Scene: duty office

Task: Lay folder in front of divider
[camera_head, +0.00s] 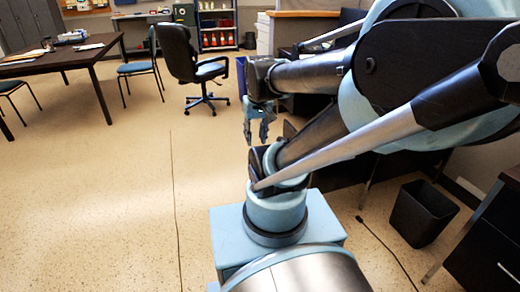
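My gripper (256,136) hangs at the end of my folded arm near the middle of the picture, with its light blue fingers pointing down. A gap shows between the fingertips and I see nothing between them. I cannot make out a folder or a divider for certain. A dark blue flat-looking thing (241,76) shows just left of my wrist, partly hidden by it; I cannot tell what it is. Flat papers or folders (89,47) lie on the dark table (108,43) at the far left, too small to tell apart.
A black swivel chair (178,52) stands beyond my gripper, and a blue-seated chair (137,68) is beside the table. A black bin (422,213) and a dark desk or cabinet (490,240) are at the right. A cable (174,190) crosses the otherwise open floor at the left.

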